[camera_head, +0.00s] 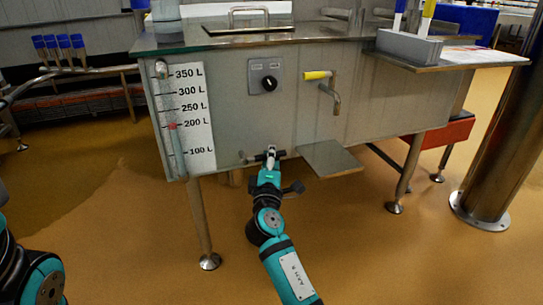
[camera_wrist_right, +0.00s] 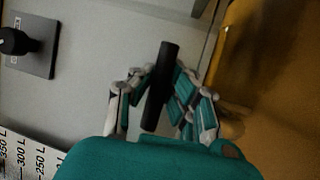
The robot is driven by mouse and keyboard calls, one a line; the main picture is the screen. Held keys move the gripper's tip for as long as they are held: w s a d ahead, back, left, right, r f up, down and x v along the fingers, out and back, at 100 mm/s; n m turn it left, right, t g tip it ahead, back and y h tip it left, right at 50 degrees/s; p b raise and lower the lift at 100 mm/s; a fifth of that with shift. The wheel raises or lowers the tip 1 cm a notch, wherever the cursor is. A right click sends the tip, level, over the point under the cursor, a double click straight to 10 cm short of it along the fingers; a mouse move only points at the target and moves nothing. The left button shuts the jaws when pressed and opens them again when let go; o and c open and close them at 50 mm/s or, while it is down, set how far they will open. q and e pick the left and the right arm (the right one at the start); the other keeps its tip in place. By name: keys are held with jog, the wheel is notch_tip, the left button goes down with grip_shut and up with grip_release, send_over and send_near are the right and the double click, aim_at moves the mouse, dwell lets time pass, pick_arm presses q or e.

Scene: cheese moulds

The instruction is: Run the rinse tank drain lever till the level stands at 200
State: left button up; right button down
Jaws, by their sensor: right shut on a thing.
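The steel rinse tank (camera_head: 235,85) stands on legs in the middle of the head view. Its white gauge plate (camera_head: 203,148) carries litre marks from 350 L down to 100 L. A red marker (camera_head: 172,126) in the sight tube sits about level with the 200 L mark, perhaps a touch below; the exact reading is too small to tell. My right gripper (camera_head: 270,156) is at the low front of the tank. In the wrist view its fingers are closed around the black drain lever handle (camera_wrist_right: 160,85). My left gripper is out of view; only part of that arm shows.
A black knob (camera_head: 268,83) and a yellow-handled tap (camera_head: 318,75) are on the tank front above my right gripper. A small steel shelf (camera_head: 331,160) juts out right beside it. A thick steel post (camera_head: 505,150) stands at the right. The floor in front is open.

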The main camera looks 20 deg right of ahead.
dwell(0.4)
jog(key=shift+a+r+n+t+y, duration=0.15)
jog(key=shift+r+n+t, duration=0.25)
jog(key=shift+n, duration=0.45)
jog(key=shift+d+r+n+t+y, duration=0.15)
jog(key=shift+r+n+t, duration=0.25)
jog(key=shift+n, duration=0.45)
jog(key=shift+a+r+n+t+y+p, duration=0.25)
jog(key=shift+r+n+y, duration=0.2)
jog(key=shift+n, duration=0.6)
jog(key=shift+a+r+n+t+y+p, duration=0.1)
jog(key=shift+a+r+n+t+y, duration=0.3)
jog(key=shift+n, duration=0.65)
jog(key=shift+d+r, duration=0.1)
jog(key=c, duration=1.2)
grip_release()
jog(key=shift+c, duration=0.2)
jog(key=shift+r, duration=0.1)
jog(key=shift+s, duration=0.15)
jog(key=v, duration=1.2)
